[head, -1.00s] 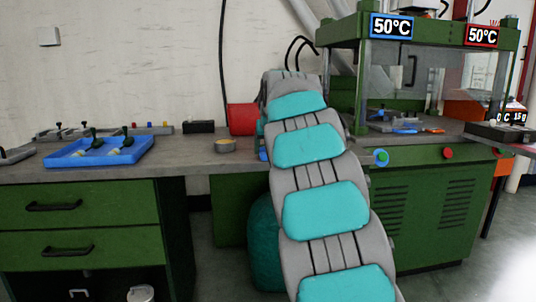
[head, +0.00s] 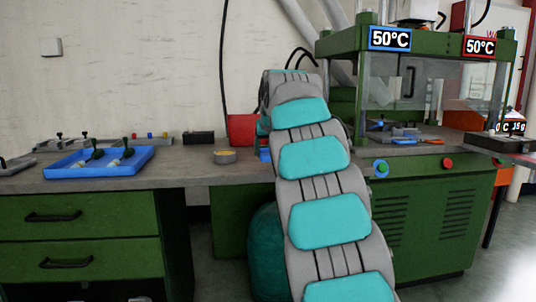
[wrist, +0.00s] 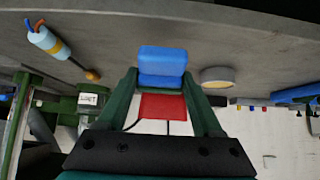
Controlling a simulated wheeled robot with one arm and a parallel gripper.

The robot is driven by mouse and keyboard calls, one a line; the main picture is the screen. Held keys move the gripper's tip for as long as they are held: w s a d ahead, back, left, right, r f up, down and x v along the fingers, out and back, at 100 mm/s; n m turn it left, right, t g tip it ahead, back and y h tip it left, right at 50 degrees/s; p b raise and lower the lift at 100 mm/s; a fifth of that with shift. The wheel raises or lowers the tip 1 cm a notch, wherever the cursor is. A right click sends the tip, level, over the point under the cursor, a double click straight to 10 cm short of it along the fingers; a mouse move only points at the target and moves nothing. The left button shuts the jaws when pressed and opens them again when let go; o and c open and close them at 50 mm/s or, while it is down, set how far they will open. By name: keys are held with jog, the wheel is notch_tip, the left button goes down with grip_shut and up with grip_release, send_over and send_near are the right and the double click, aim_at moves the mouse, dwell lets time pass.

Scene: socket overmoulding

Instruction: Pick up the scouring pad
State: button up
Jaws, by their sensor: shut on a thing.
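The scouring pad appears as a blue block (wrist: 162,62) between my fingertips in the wrist view. My gripper (wrist: 161,76) has two dark green fingers, one against each side of the pad, and is shut on it. In the head view a small part of the blue pad (head: 265,154) shows just left of my arm, at the bench. My arm hides the rest of the pad and most of the gripper there. The gap between pad and bench top is too small to judge.
A red box (head: 243,128) stands behind the pad. A round tin (head: 225,157) and a black box (head: 199,138) are to its left, with a blue tray (head: 65,170) farther left. The green press (head: 420,152) stands close on the right. Bench around the tin is clear.

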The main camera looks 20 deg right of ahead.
jog(key=shift+s+a+r, duration=0.2)
jog(key=shift+s, duration=0.35)
jog(key=shift+s+a+r, duration=0.15)
jog(key=shift+s, duration=0.35)
jog(key=s+a+r, duration=0.1)
jog(key=s+a, duration=0.3)
jog(key=s, duration=0.9)
jog(key=w+a+f+p, duration=0.1)
jog(key=w+a+f, duration=0.15)
jog(key=f, duration=0.45)
jog(key=w+a+f+n+y, duration=0.1)
jog(key=w+a+f, duration=0.1)
jog(key=w+f, duration=0.3)
jog(key=w+a+f+p, duration=0.1)
jog(key=w+a+f, duration=0.1)
jog(key=f, duration=0.6)
jog(key=s+a+f+n+y, duration=0.1)
jog(key=a+f, duration=0.3)
jog(key=f, duration=0.3)
jog(key=s+a+f+n, duration=0.1)
jog(key=a+f, duration=0.4)
jog(key=f, duration=0.2)
jog(key=s+f, duration=0.5)
jog(key=f, duration=0.2)
jog(key=shift+s+p, duration=0.2)
jog(key=shift+p, duration=0.25)
